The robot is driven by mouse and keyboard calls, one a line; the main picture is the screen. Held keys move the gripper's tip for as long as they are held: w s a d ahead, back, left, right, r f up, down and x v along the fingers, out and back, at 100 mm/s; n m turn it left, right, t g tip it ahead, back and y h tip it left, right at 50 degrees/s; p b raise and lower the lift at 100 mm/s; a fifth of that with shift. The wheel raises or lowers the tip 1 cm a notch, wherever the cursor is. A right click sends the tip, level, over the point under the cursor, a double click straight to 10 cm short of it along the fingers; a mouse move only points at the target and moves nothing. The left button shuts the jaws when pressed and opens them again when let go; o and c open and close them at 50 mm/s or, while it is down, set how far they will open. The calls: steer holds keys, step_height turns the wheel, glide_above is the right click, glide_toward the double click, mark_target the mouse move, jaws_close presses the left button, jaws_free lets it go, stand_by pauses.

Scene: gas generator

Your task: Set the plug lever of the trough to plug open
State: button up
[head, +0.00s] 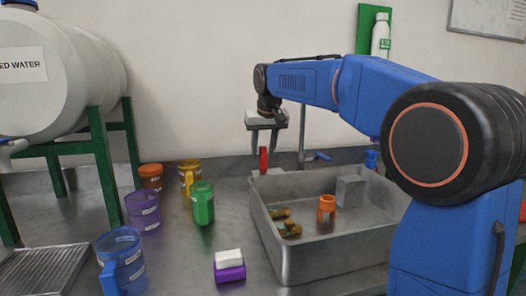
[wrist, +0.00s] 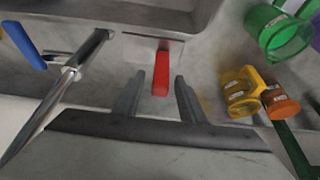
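The trough (head: 270,235) is a grey metal basin on the counter. A red lever (head: 263,160) stands upright at its back left corner; I take it to be the plug lever. My gripper (head: 264,152) points down above that corner, fingers apart, with the red lever at or just below the fingertips. In the wrist view the red lever (wrist: 161,73) lies ahead of and between the two open fingertips of my gripper (wrist: 157,80). No finger clearly touches it. The plug itself cannot be made out.
A tap with a blue handle (head: 322,156) stands right of the lever. The trough holds an orange part (head: 326,205), a grey block (head: 350,191) and brass pieces (head: 283,214). A green mug (head: 203,204) and other coloured mugs stand to the left. The front counter is partly clear.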

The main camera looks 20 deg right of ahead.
jaws_close()
steer(key=shift+d+y, duration=0.65)
steer(key=shift+y, duration=0.05)
steer(key=shift+d+f+m+y, duration=0.1)
steer(key=shift+d+m+y, duration=0.25)
steer(key=shift+y, duration=0.25)
jaws_free()
steer(key=v, duration=0.7)
steer(key=shift+s, duration=0.15)
